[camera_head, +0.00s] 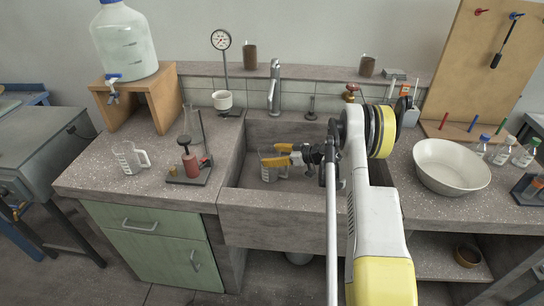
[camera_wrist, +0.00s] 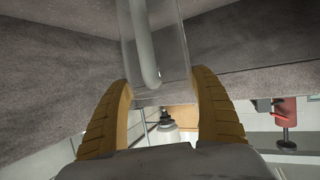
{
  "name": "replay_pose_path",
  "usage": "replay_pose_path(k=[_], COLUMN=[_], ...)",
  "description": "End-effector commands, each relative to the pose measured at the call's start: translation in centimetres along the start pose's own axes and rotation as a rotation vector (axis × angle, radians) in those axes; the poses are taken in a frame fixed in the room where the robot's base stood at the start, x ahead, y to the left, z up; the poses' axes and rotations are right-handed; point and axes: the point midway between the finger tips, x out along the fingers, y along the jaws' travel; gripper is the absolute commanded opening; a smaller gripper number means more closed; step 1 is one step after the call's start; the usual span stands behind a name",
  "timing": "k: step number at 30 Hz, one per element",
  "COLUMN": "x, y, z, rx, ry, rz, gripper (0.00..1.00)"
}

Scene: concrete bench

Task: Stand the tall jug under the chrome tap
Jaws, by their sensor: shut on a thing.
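The chrome tap (camera_head: 274,90) stands at the back edge of the stone sink (camera_head: 262,216). My gripper (camera_head: 283,155) reaches into the sink from the right, with its yellow fingers around a clear jug (camera_head: 267,170). The jug is inside the sink, in front of and below the tap. I cannot tell whether its base touches the sink floor. In the wrist view, the clear jug (camera_wrist: 172,40) with its long handle stands between the two yellow fingers (camera_wrist: 160,95). Part of the jug is hidden behind the fingers in the head view.
Another clear jug (camera_head: 129,158) stands on the left counter, near a stand with a red burner (camera_head: 190,165) and a flask (camera_head: 193,125). A white bowl (camera_head: 452,166) and small bottles (camera_head: 525,152) are on the right counter. The sink walls close in around my gripper.

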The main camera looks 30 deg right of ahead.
Motion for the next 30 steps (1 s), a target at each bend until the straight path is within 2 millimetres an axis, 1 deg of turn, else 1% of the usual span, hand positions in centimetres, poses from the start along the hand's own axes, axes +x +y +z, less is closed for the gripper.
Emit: replay_pose_path(k=[2, 3, 4, 5, 14, 17, 20, 27, 30], x=[0.1, 0.1, 0.1, 0.1, 0.0, -0.7, -2.6, -8.1, -9.9], y=[0.0, 0.0, 0.0, 0.0, 0.0, 0.0, 0.1, 0.1, 0.1], z=[0.2, 0.2, 0.2, 0.2, 0.1, -0.2, -0.4, -0.4, -0.4], rx=[0.000, 0.000, 0.000, 0.000, 0.000, 0.001, 0.001, 0.001, 0.001], ry=[0.000, 0.000, 0.000, 0.000, 0.000, 0.000, 0.000, 0.000, 0.000], rz=[0.000, 0.000, 0.000, 0.000, 0.000, 0.001, 0.004, 0.003, 0.003], gripper=[0.33, 0.86, 0.96, 0.99, 0.99, 0.99, 0.99, 0.99, 0.99])
